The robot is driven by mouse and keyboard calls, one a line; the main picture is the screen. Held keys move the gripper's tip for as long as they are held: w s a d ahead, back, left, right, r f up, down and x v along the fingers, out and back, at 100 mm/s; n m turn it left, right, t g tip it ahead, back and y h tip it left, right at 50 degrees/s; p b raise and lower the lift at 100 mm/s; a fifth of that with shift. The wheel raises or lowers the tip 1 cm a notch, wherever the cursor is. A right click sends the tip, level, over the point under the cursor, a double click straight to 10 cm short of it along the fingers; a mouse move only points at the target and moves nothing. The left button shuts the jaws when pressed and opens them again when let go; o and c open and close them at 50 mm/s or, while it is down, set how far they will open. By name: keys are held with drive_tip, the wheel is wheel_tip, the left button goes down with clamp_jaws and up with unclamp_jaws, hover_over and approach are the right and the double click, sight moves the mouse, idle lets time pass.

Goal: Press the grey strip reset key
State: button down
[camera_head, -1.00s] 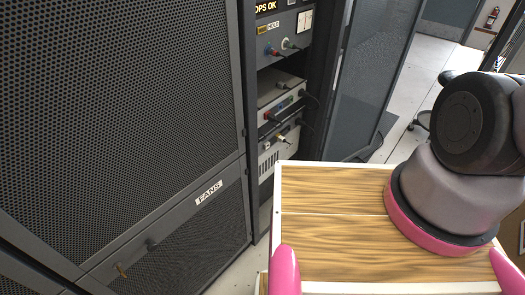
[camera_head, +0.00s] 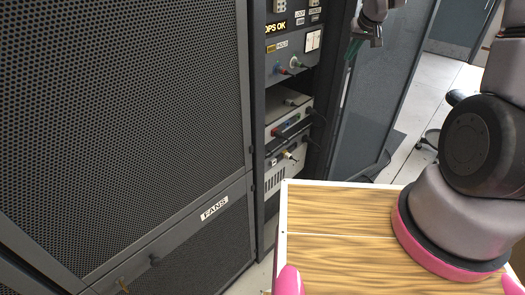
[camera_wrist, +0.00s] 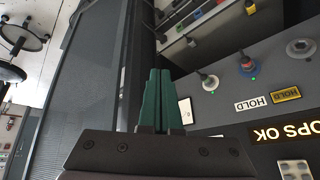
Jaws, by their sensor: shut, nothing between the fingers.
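My gripper (camera_head: 352,50) shows at the top of the head view, in front of the open rack's right side. Its green fingers are closed together and empty; they also fill the middle of the wrist view (camera_wrist: 160,100). Ahead of them is the grey control panel (camera_head: 275,68) with an "OPS OK" sign (camera_head: 276,27), HOLD labels (camera_wrist: 251,103), a blue and red knob (camera_wrist: 246,64) and a grey knob (camera_wrist: 208,80). A white plate (camera_head: 313,40) sits at the panel's right, partly behind the fingers in the wrist view. I cannot pick out the grey strip reset key for certain.
Grey equipment boxes (camera_head: 289,112) with plugs and cables stand lower in the rack. A perforated FANS cabinet (camera_head: 120,130) fills the left. An open grey door (camera_head: 375,100) stands right of the rack. Pale floor (camera_head: 455,75) lies beyond.

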drive_tip(key=w+a+f+n+y, duration=0.1)
drive_tip(key=a+f, duration=0.2)
drive_tip(key=f, duration=0.7)
drive_tip(key=w+a+f+y, duration=0.1)
drive_tip(key=w+a+f, duration=0.15)
drive_tip(key=f, duration=0.65)
drive_tip(key=w+a+f+n+y, duration=0.1)
drive_tip(key=a+f, duration=0.3)
drive_tip(key=f, duration=0.6)
drive_tip(key=s+a+f, duration=0.2)
drive_tip(key=s+f, duration=0.1)
drive_tip(key=f, duration=0.4)
drive_tip(key=s+a+f+y, duration=0.1)
drive_tip(key=s+a+f, duration=0.2)
drive_tip(key=f, duration=0.5)
drive_tip(key=s+a+f+y, duration=0.1)
drive_tip(key=s+a+f, duration=0.2)
drive_tip(key=s+f, duration=0.2)
wheel_tip(320, 180, down, 4)
drive_tip(key=shift+a+r+m, duration=0.2)
drive_tip(key=shift+r+m, duration=0.05)
drive_tip(key=shift+m, duration=0.15)
drive_tip(key=w+a, duration=0.5)
drive_tip(key=a, duration=0.2)
drive_tip(key=shift+w, duration=0.15)
drive_tip(key=shift+w+a, duration=0.2)
drive_tip(key=shift+a, duration=0.1)
